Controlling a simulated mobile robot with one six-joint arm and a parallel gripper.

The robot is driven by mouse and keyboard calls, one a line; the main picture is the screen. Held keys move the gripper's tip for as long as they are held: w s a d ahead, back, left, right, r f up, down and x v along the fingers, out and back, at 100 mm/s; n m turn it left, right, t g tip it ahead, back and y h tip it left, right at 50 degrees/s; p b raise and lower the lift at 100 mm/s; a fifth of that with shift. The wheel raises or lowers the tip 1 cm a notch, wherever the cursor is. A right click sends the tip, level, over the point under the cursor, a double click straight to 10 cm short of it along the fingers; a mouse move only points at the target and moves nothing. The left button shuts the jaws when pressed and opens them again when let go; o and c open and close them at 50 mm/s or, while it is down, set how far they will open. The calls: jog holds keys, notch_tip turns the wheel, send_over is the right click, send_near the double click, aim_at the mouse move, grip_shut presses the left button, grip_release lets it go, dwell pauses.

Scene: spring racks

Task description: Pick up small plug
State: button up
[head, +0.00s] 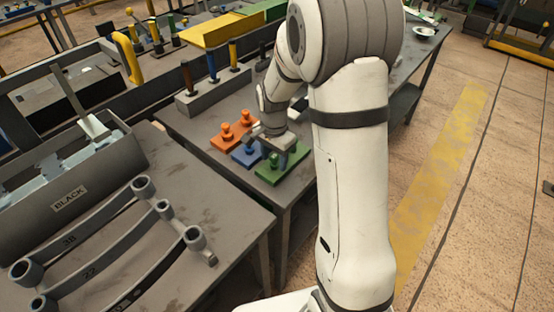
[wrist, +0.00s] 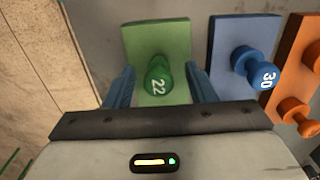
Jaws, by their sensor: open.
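A green plug marked 22 (wrist: 158,76) stands on a green plate (wrist: 155,38). My gripper (wrist: 160,70) is open, with one blue finger on each side of the green plug. A gap shows between the plug and each finger in the wrist view. A blue plug marked 30 (wrist: 254,66) stands on a blue plate (wrist: 240,28) to the right, outside the fingers. In the head view my gripper (head: 275,154) is low over the green plate (head: 291,172), partly covering the plug. I cannot tell which plug counts as the small one.
An orange plate (head: 219,143) with orange plugs (head: 245,118) lies beyond the blue plate on the grey table (head: 183,118). A rack with coloured handles (head: 211,92) stands behind.

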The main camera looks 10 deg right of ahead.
jog(key=shift+f, duration=0.55)
jog(key=c, duration=0.9)
